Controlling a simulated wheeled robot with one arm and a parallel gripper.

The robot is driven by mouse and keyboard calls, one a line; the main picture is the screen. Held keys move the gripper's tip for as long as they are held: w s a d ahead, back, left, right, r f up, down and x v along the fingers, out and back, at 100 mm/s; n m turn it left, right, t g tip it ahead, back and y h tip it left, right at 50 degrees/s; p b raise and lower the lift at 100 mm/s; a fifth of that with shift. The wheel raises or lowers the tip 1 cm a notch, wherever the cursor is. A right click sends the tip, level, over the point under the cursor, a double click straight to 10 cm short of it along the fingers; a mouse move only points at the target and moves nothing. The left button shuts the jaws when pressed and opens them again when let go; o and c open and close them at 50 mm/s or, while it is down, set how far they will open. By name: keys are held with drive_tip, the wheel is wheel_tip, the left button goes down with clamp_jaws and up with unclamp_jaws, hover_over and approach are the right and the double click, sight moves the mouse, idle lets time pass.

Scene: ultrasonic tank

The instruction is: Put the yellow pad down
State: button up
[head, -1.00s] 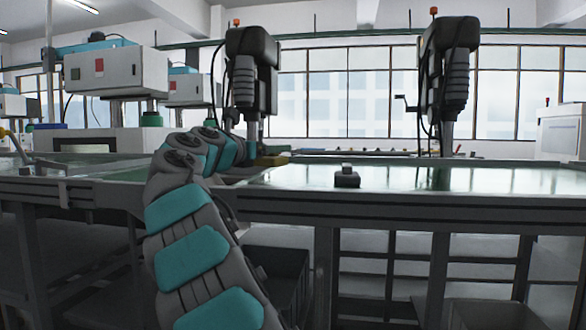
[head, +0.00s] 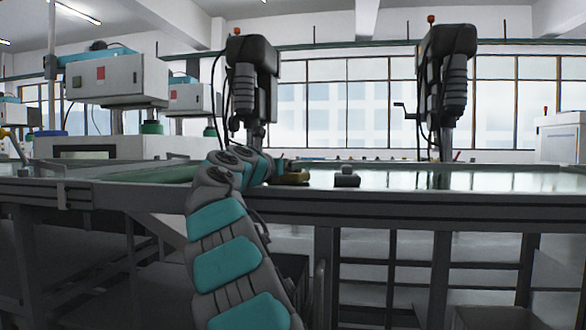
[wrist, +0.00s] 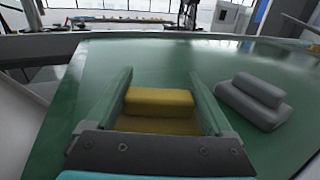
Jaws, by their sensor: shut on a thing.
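The yellow pad (wrist: 158,101) sits between the two green fingers of my gripper (wrist: 159,80) in the wrist view. It has a raised bar on a wider base. My gripper is shut on it, low over the green tank-side surface (wrist: 85,115). In the head view the yellow pad (head: 293,178) shows at the end of my arm, just past my gripper (head: 284,167), which is partly hidden by the wrist. I cannot tell whether the pad touches the surface.
A grey pad (wrist: 252,100) of similar shape lies right of my gripper, apart from it; it also shows in the head view (head: 347,177). The green surface beyond the yellow pad is clear. Two dark column-mounted machines (head: 252,85) (head: 447,85) stand behind.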

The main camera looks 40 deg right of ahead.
drive_tip(key=o, duration=1.4)
drive_tip(key=shift+f, duration=0.1)
drive_tip(key=shift+a, duration=0.25)
drive_tip(key=v, duration=0.5)
drive_tip(key=p+v, duration=0.1)
drive_tip(key=v, duration=0.5)
drive_tip(key=shift+s+a+r, duration=0.15)
drive_tip(key=shift+a+r, duration=0.05)
drive_tip(key=shift+r, duration=0.05)
